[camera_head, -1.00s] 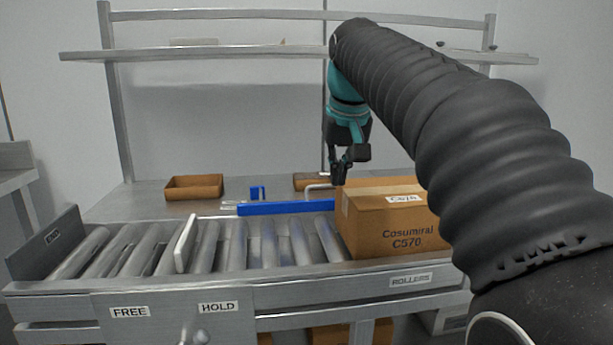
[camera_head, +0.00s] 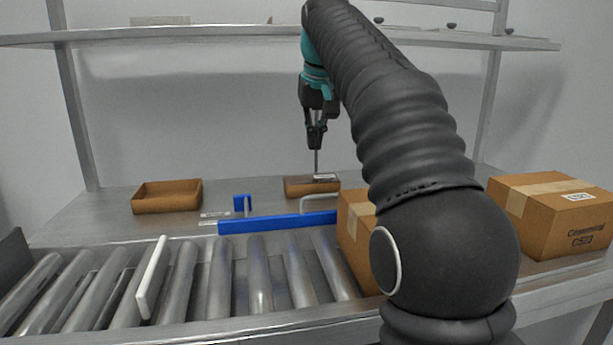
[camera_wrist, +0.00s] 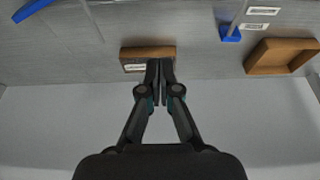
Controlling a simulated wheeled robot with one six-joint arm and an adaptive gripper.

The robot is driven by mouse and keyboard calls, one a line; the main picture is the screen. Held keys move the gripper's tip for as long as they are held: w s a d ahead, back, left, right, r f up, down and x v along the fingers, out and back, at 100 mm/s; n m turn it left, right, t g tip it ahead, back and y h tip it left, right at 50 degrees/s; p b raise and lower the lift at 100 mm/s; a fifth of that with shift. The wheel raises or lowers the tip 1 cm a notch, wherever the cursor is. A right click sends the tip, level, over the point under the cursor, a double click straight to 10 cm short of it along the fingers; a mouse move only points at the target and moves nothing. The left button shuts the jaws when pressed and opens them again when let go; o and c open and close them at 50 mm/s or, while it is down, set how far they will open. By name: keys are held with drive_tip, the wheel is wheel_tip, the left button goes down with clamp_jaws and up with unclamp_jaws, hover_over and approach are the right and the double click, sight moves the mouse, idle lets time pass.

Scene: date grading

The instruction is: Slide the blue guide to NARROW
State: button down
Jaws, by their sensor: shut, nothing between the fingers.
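The blue guide is a long blue bar (camera_head: 278,222) along the far edge of the rollers. A small upright blue block (camera_head: 241,204) stands behind its left part, next to two small white labels (camera_head: 214,214) too small to read. In the wrist view, the block (camera_wrist: 231,33) shows at upper right and part of the blue bar (camera_wrist: 32,9) at upper left. My gripper (camera_head: 316,146) is shut and empty, raised above the back of the bench, behind and apart from the guide. It also shows in the wrist view (camera_wrist: 161,64), pointing towards a small brown tray.
The small brown tray (camera_head: 311,186) and a larger brown tray (camera_head: 166,197) stand on the back bench. A carton (camera_head: 356,235) sits on the rollers, partly hidden by my arm; another carton (camera_head: 555,215) stands at right. A white paddle (camera_head: 153,277) crosses the left rollers. A shelf runs above.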

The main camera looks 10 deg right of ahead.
drive_tip(key=shift+w+d+r, duration=0.1)
drive_tip(key=shift+w, duration=0.2)
drive_tip(key=x, duration=0.3)
drive_tip(key=s+b+x, duration=0.1)
drive_tip(key=x, duration=0.2)
drive_tip(key=s+x, duration=0.1)
drive_tip(key=x, duration=0.2)
drive_tip(key=shift+f+b, duration=0.4)
drive_tip(key=shift+f, duration=0.3)
drive_tip(key=shift+s+f, duration=0.15)
drive_tip(key=shift+s, duration=0.7)
